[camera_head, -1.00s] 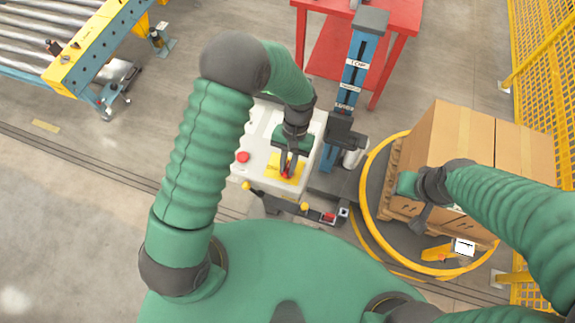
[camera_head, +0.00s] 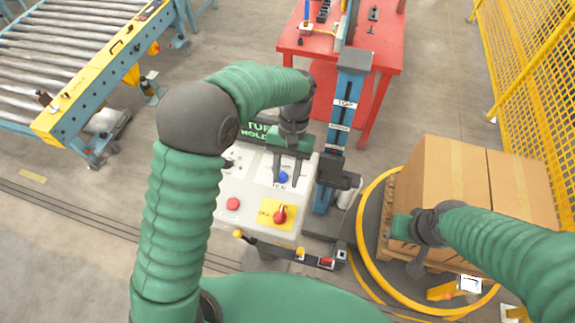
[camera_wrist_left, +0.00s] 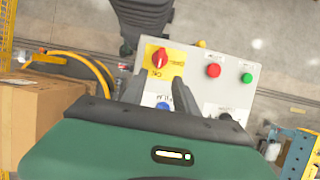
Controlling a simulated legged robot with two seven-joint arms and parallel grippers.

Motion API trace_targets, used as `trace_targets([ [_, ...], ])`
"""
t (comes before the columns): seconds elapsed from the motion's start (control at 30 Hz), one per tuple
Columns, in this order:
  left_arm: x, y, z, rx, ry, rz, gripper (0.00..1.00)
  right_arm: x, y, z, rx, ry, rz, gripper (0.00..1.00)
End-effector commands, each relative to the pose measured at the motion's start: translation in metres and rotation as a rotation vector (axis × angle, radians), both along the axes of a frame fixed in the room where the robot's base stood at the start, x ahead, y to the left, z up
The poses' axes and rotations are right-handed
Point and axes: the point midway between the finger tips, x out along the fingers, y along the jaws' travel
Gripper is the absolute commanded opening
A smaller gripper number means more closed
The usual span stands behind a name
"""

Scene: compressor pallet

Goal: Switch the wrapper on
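The wrapper's white control panel (camera_head: 244,213) stands in the middle of the head view. A red rotary switch (camera_head: 280,215) sits on its yellow plate (camera_head: 266,220). My left gripper (camera_head: 288,178) is above the panel near a blue button (camera_head: 283,177), apart from the switch. Its fingers (camera_wrist_left: 156,88) are open and empty. My right gripper (camera_head: 416,266) hangs beside the cartons; its fingers are too unclear to judge.
A red button (camera_head: 233,204) is left of the switch; a green one (camera_wrist_left: 246,77) shows in the wrist view. The blue mast (camera_head: 341,115) stands behind the panel. Cartons (camera_head: 449,185) sit on the turntable with its yellow ring (camera_head: 367,255). A red table (camera_head: 378,61) is behind.

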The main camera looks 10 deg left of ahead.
Motion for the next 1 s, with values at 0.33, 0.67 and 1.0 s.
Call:
trace_targets([
  [0.33, 0.018, -0.001, 0.04, 0.0, 0.001, 0.0, 0.35, 0.0, 0.0, -0.008, 0.0, 0.0, 0.0, 0.35],
  [0.67, 0.018, -0.001, 0.04, 0.001, 0.001, 0.0, 0.35, 0.0, 0.0, -0.007, 0.0, 0.0, 0.0, 0.35],
  [1.0, -0.018, 0.041, -0.025, -0.017, -0.257, 0.022, 0.35, 0.0, 0.0, -0.054, 0.0, 0.0, 0.0, 0.35],
])
